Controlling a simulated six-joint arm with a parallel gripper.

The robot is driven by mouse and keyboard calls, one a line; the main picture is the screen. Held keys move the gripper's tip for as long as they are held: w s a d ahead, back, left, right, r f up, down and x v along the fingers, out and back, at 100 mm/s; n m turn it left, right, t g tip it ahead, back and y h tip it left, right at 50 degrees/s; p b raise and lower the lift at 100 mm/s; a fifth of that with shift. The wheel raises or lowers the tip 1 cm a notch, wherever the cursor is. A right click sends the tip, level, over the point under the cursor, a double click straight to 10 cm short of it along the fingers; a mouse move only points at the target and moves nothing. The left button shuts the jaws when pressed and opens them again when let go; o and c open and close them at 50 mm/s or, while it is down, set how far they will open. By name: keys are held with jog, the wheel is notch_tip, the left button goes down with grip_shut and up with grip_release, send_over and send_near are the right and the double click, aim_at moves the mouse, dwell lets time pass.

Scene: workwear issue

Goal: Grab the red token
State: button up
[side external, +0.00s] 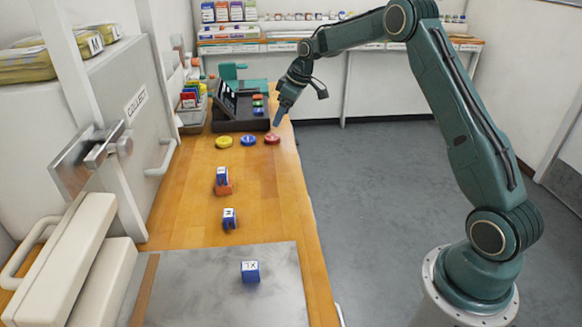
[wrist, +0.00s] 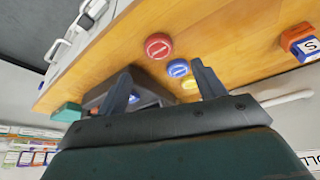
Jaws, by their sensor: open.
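The red token (side external: 271,139) is a round disc lying on the wooden counter near its right edge, at the right end of a row of tokens. It also shows in the wrist view (wrist: 158,46), beyond the fingertips. The blue token (side external: 248,140) and yellow token (side external: 223,142) lie to its left; the wrist view shows the blue token (wrist: 178,68) and yellow token (wrist: 189,83) too. My gripper (side external: 278,121) is pointed down, just above and beyond the red token. In the wrist view my gripper (wrist: 162,69) has its fingers spread, with nothing held between them.
A dark open case (side external: 238,124) with coloured pieces stands close behind the tokens. Lettered blocks stand nearer: one with an orange base (side external: 223,187), an M block (side external: 229,219) and an XL block (side external: 250,272) on a metal plate (side external: 205,290). A grey COLLECT panel (side external: 115,140) borders the left.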

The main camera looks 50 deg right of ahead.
aim_at(273, 137)
jog(key=shift+x, duration=1.3)
jog(key=shift+x, duration=2.6)
jog(key=shift+d, duration=0.15)
jog(key=c, duration=1.1)
